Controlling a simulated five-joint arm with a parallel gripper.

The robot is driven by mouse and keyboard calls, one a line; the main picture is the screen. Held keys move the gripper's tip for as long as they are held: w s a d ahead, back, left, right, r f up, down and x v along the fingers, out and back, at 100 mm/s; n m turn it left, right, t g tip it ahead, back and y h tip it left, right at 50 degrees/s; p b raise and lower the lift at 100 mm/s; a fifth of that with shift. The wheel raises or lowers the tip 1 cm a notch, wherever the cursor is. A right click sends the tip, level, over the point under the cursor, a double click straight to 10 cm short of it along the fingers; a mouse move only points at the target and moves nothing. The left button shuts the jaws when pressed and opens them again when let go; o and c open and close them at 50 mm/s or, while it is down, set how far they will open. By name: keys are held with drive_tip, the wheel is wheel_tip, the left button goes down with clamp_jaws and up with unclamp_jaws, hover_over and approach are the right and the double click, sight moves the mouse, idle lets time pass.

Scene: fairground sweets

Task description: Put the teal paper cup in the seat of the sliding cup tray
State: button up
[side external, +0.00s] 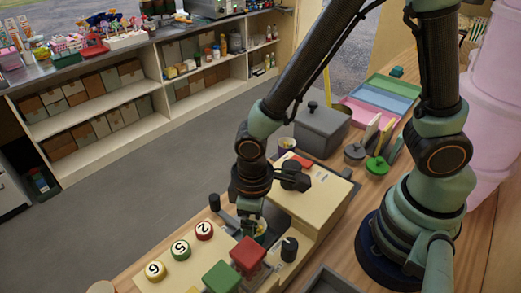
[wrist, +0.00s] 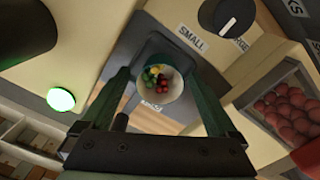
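In the wrist view a round paper cup (wrist: 160,94) holds red, green and yellow sweets. My gripper (wrist: 158,75) is open, with one finger on each side of the cup and gaps visible between. In the side view my gripper (side external: 250,222) points down beside the cream machine (side external: 310,205), and largely hides the cup (side external: 261,227).
A dial (wrist: 228,17) sits by a SMALL label, near a window of red balls (wrist: 285,108) and a lit green button (wrist: 61,99). Red (side external: 248,254) and green (side external: 221,277) blocks stand close to my gripper. A grey lidded box (side external: 320,130) stands behind the machine.

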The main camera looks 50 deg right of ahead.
wheel_tip(320, 180, up, 12)
drive_tip(key=w+d+r+m+t, duration=0.2)
drive_tip(key=d+r+m, duration=0.1)
drive_tip(key=d, duration=0.5)
drive_tip(key=w+d+r+m+t, duration=0.2)
drive_tip(key=d+r, duration=0.4)
drive_tip(key=d, duration=0.3)
drive_tip(key=shift+d+r+m+t, duration=0.2)
drive_tip(key=shift+d+m+t, duration=0.1)
drive_tip(key=shift+m+t, duration=0.4)
